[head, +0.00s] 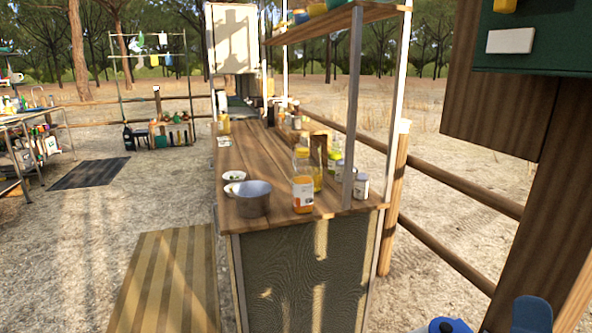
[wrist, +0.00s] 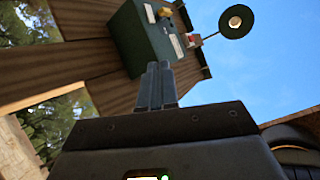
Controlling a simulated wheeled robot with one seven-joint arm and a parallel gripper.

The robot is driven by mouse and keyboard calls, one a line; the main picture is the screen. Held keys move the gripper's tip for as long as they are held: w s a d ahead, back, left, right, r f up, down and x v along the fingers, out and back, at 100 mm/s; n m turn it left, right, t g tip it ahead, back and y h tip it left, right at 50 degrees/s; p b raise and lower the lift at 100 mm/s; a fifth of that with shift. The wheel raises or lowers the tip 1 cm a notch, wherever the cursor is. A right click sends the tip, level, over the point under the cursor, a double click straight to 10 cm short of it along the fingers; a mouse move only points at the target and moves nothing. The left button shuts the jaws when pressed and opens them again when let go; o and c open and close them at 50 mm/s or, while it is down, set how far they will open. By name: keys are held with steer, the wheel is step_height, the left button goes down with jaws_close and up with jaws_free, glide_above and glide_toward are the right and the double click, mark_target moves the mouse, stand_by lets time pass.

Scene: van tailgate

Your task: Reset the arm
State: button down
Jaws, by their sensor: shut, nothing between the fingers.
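My gripper (wrist: 155,88) shows in the wrist view with its two fingers together, shut and empty. It points up toward a dark green box (wrist: 150,35) on brown wooden boards, with blue sky at the right. In the head view the gripper is not clearly seen. Blue rounded parts at the bottom right edge of the head view look like parts of my own arm, mostly cut off by the frame.
A wooden counter (head: 262,160) stands ahead, bearing a metal pot (head: 253,199), an orange-labelled bottle (head: 303,186) and jars. A wooden panel (head: 500,110) with a green box (head: 532,40) is close at right. Sandy ground and a striped mat (head: 168,280) lie at left.

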steer(key=s+f+n+g+y, duration=0.4)
steer(key=s+f+n+g, duration=0.2)
steer(key=s, duration=0.6)
steer(key=s+d+f+n+g+y+p, duration=0.1)
steer(key=s+f+n+g+y, duration=0.4)
steer(key=s+f+n, duration=0.4)
steer(key=s+f+g, duration=0.1)
steer(key=s, duration=0.1)
steer(key=shift+s+f+n, duration=0.3)
steer(key=shift+s+f, duration=0.05)
steer(key=shift+s, duration=0.05)
